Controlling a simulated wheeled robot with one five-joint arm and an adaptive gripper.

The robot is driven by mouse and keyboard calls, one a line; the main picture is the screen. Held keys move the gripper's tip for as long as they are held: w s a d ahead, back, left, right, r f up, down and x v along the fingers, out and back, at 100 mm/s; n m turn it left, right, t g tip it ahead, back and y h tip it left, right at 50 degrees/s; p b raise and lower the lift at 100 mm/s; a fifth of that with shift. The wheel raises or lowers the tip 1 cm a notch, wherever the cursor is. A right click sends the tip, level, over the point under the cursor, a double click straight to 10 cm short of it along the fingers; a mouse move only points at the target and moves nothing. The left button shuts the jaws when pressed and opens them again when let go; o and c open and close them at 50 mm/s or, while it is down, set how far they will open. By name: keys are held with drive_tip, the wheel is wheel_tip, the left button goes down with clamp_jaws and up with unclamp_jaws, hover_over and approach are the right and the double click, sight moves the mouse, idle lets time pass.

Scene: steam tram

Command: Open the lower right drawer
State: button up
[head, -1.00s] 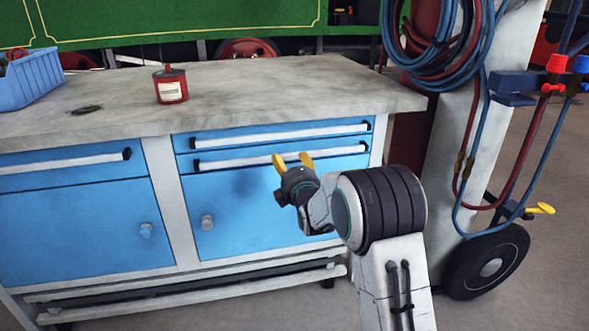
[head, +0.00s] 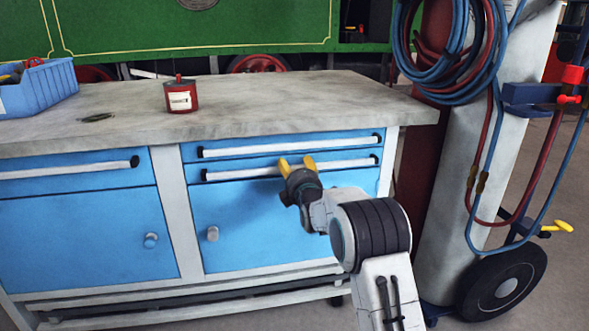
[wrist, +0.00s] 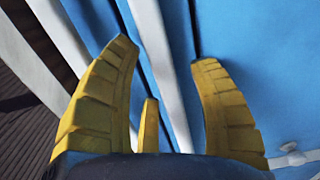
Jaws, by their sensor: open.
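The lower right drawer is a shallow blue drawer with a long pale bar handle (head: 237,173). It is shut, under a similar upper right drawer (head: 290,146) and above a blue door. My gripper (head: 297,162) is at the middle of the lower handle, its yellow fingers open. I see no clear contact with either finger. The fingers hide part of the handle in the head view.
The grey worktop (head: 280,100) holds a red can (head: 180,96) and a blue bin (head: 42,88). The door below has a round knob (head: 212,234). A gas-cylinder cart with hoses (head: 470,60) and a black wheel (head: 505,285) stands close on the right.

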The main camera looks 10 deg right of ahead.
drive_tip(key=shift+w, duration=0.35)
clamp_jaws()
idle(0.6)
